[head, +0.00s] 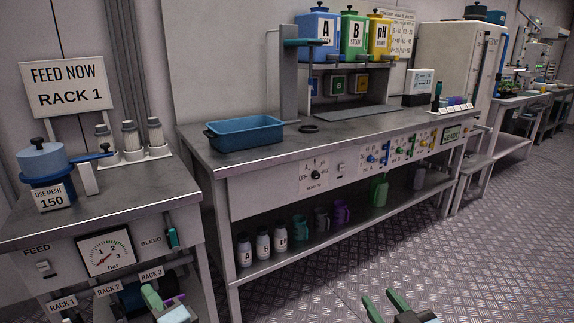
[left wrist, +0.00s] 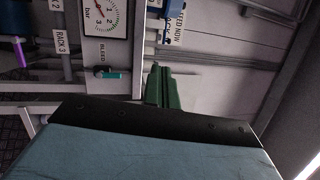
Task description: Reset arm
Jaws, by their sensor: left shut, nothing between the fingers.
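My left gripper (head: 151,296) is low at the left of the head view, in front of the feed bench's lower part. In the left wrist view its green fingers (left wrist: 161,88) are together with nothing between them. It is apart from the pressure gauge (left wrist: 107,15) and the green-handled bleed valve (left wrist: 112,75). My right gripper (head: 385,302) is at the bottom edge of the head view, over the floor. Its two green fingers are spread apart and nothing shows between them.
The feed bench (head: 130,203) carries a blue mesh filter (head: 43,160) and rack labels below its gauge. The long bench (head: 330,143) carries a blue tray (head: 245,133), with bottles and jugs on its lower shelf. The patterned floor (head: 460,255) at right is clear.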

